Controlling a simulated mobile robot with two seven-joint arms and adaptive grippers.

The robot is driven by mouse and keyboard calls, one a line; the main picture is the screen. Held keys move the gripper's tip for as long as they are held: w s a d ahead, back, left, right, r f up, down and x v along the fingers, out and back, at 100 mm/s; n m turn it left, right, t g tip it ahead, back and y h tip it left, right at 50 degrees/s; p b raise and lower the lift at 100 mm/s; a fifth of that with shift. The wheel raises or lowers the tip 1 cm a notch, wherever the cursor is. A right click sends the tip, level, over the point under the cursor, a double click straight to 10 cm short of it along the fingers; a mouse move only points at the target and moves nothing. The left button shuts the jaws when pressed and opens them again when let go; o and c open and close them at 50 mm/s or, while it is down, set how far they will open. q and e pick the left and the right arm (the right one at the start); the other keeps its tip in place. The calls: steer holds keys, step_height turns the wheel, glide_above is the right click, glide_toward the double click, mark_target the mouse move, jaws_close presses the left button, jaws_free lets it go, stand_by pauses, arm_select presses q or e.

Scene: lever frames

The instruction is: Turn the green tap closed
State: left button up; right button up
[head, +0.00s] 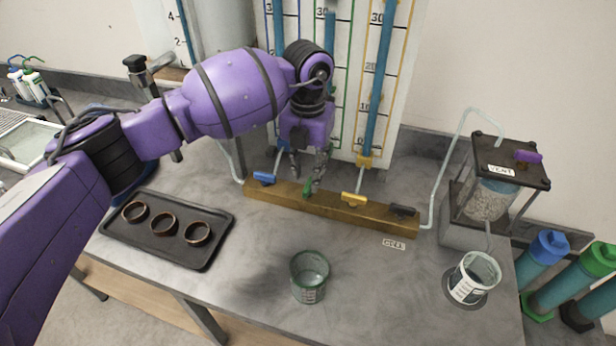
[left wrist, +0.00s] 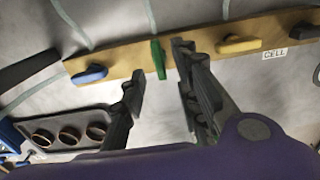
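The green tap (head: 308,187) sits on a brass manifold bar (head: 330,208) between a blue tap (head: 264,178) and a yellow tap (head: 354,200). Its handle points across the bar, while the blue and yellow handles lie along it. My left gripper (head: 305,176) is just above the green tap with its fingers spread. In the left wrist view the green tap (left wrist: 158,59) shows beyond the fingertips, close to the right finger, and the gripper (left wrist: 158,62) is empty. Whether a finger touches the tap I cannot tell. My right gripper is not in view.
A dark tap (head: 403,211) is at the bar's right end. A tray with several rings (head: 190,262) lies left, a green-rimmed glass (head: 309,277) in front, and a vent unit (head: 490,190) at right. Graduated tubes stand behind the bar.

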mark_target(308, 185)
arm_select(q)
step_height(308, 185, down, 3)
steer(key=shift+w+r, duration=0.1)
steer(key=shift+r, duration=0.05)
steer(key=shift+f, duration=0.5)
arm_select(e)
steer(key=shift+w+a+r, duration=0.15)
steer(key=shift+w+r, duration=0.2)
steer(key=shift+w, duration=0.45)
arm_select(q)
steer(key=shift+c, duration=1.4)
jaws_close()
arm_select(e)
steer(key=shift+s, duration=0.1)
